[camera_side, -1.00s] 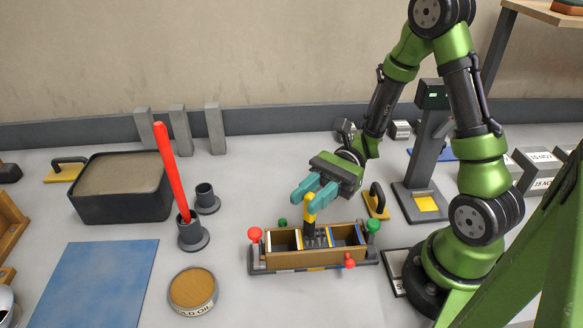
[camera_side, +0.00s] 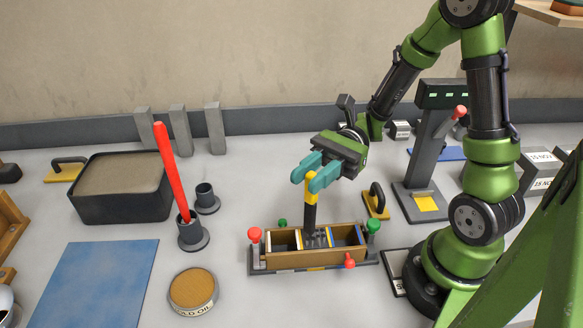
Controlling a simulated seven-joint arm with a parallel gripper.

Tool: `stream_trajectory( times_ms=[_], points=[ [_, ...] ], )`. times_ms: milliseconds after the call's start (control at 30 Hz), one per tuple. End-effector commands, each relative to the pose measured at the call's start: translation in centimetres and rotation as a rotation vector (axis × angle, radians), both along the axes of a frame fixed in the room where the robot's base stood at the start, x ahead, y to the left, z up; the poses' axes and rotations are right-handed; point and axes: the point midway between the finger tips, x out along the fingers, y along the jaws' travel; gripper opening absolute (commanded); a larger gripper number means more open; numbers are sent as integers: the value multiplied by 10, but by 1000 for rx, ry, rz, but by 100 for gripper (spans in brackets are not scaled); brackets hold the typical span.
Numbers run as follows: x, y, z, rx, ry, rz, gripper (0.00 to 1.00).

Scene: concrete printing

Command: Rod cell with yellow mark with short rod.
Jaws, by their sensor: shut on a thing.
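My gripper (camera_side: 309,178) has teal fingers and is shut on the yellow top of a short dark rod (camera_side: 310,214). The rod is held upright above the wooden mould box (camera_side: 340,257), and its lower end is at or inside the middle of the box. I cannot tell how deep it reaches. The box is divided into cells, with white, blue and yellow strips on the dividers. A yellow mark (camera_side: 316,268) shows at the middle of the front base. A long red rod (camera_side: 173,170) leans in a dark holder (camera_side: 193,238) at the left.
An empty dark holder (camera_side: 206,199) stands behind the red rod's holder. A grey tub of mix (camera_side: 123,205) is at the left. A round tin (camera_side: 193,290) is in front. A yellow-based float (camera_side: 377,206) stands right of the box. Red and green knobs stick out around the box.

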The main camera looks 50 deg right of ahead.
Motion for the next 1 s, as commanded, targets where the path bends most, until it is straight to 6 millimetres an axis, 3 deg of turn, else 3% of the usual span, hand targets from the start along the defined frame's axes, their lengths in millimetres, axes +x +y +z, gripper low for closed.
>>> stream_trajectory(
  times_ms=[300,567,833,1000],
  points=[
    [-19,-5,0,1,0,-2,0],
    [-19,-5,-2,1,1,0,0],
    [-19,-5,-39,3,6,0,0],
    [-19,-5,-51,1,1,-1,0]
  ],
)
